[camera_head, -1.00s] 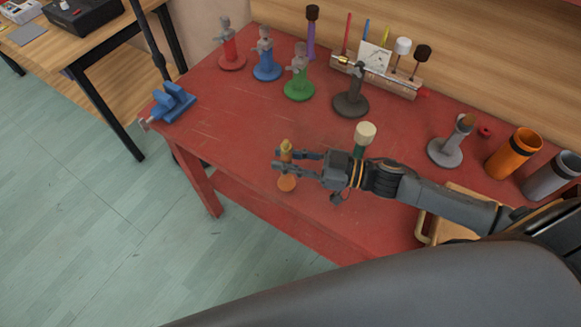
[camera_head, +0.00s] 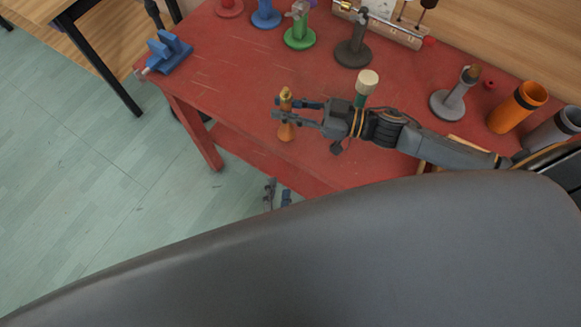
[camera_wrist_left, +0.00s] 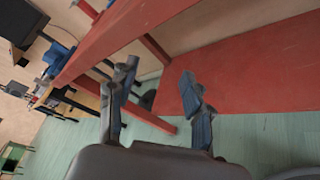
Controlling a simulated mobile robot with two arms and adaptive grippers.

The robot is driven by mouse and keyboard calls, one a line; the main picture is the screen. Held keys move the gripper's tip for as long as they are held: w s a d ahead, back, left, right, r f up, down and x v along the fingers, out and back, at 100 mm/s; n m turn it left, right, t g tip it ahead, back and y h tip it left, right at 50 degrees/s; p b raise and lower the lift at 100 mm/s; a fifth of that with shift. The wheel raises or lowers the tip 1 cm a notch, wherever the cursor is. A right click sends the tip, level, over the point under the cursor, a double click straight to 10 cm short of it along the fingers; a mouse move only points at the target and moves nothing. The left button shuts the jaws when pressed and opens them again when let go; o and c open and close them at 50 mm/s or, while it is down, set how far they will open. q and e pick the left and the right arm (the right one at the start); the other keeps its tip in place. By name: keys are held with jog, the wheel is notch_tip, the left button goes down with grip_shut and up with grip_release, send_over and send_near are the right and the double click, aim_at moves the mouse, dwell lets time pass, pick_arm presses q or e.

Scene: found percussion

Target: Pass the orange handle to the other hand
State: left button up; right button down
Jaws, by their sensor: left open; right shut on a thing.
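The orange handle (camera_head: 286,132) is upright in the head view, over the red table's front part. My right gripper (camera_head: 280,108) is shut on it around the middle. An orange end shows above and a wider orange end below the fingers. I cannot tell whether its bottom touches the table. My left gripper (camera_head: 278,193) is lower, just off the table's front edge, mostly hidden behind a large grey part of mine. In the left wrist view my left gripper (camera_wrist_left: 158,88) is open and empty; the orange handle is not in that view.
The red table (camera_head: 235,75) holds a mallet with a cream head (camera_head: 368,82), coloured stands at the back, a blue clamp (camera_head: 167,52) at the left corner, and an orange cup (camera_head: 518,106) at right. Open floor lies left of the table.

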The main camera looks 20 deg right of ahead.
aim_at(287, 126)
pick_arm(q)
jog(key=d+r+n+t+y, duration=0.2)
jog(key=d+r+n+t, duration=0.1)
jog(key=r+n, duration=1.1)
jog(key=shift+m, duration=0.4)
jog(key=x, duration=1.1)
jog(key=shift+d+r, duration=0.2)
jog(key=shift+r, duration=0.05)
grip_shut()
pick_arm(e)
jog(key=c, duration=1.1)
grip_release()
